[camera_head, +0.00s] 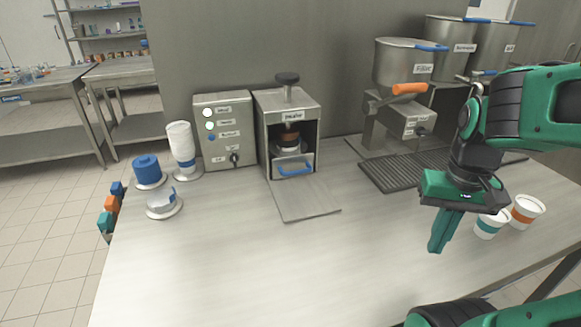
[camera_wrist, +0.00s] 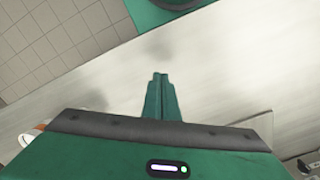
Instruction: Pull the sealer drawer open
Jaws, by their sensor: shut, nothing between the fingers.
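The sealer (camera_head: 290,132) is a grey metal box with an open front and a black knob on top, in the head view at the back middle of the table. Its drawer shows a blue handle (camera_head: 294,169) low in the opening. My gripper (camera_head: 436,248) is shut and empty, pointing down above the right part of the table, well to the right of the sealer and nearer the front. In the wrist view my gripper (camera_wrist: 160,78) shows its fingers together over bare table.
A flat grey plate (camera_head: 306,199) lies before the sealer. A control box (camera_head: 224,132) stands to its left. The filler (camera_head: 403,65) and a ribbed tray (camera_head: 385,178) are to the right. Two cups (camera_head: 527,210) stand beside my gripper. The front middle table is clear.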

